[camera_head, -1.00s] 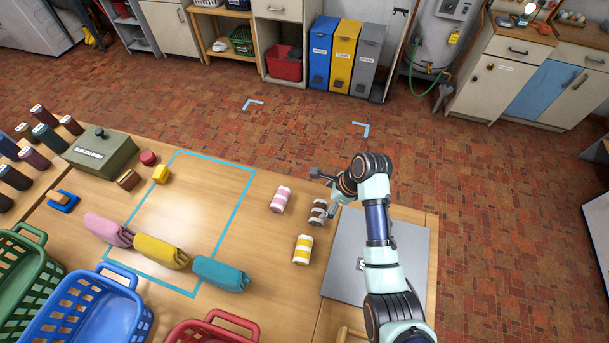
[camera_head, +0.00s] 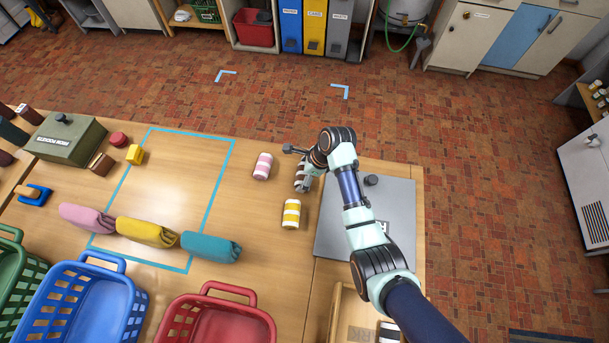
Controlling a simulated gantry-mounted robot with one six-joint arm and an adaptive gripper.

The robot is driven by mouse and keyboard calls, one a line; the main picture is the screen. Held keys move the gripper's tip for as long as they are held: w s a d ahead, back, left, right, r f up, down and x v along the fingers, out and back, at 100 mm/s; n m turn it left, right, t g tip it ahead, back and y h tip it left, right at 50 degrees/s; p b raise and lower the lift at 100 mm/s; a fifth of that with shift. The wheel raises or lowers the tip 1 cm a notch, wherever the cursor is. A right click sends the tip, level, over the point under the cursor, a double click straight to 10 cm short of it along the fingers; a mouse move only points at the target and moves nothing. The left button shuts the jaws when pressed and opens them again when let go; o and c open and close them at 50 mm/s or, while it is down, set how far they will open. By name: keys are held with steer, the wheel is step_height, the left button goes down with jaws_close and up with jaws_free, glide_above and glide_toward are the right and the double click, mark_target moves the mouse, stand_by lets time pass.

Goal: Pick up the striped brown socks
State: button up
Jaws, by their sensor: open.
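The brown-and-white striped socks (camera_head: 299,173) are a small roll on the wooden table, left of the grey plate. My gripper (camera_head: 296,167) is at the socks, with its fingers open and spread around or just over the roll. It partly hides them, and I cannot tell whether the fingers touch them. Pink striped socks (camera_head: 263,166) lie just to the left. Yellow striped socks (camera_head: 291,213) lie just below them in the picture.
Pink, yellow and teal rolled cloths (camera_head: 211,246) lie across the blue taped rectangle (camera_head: 223,185). Blue (camera_head: 82,311) and red (camera_head: 222,323) baskets stand at the front. The grey plate (camera_head: 398,213) lies under my arm. A green box (camera_head: 65,137) is at the left.

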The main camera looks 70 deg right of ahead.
steer(key=c, duration=1)
steer(key=shift+o, duration=0.2)
steer(key=shift+r, duration=0.1)
step_height(320, 180, up, 20)
steer(key=p, duration=0.4)
steer(key=shift+p, duration=0.4)
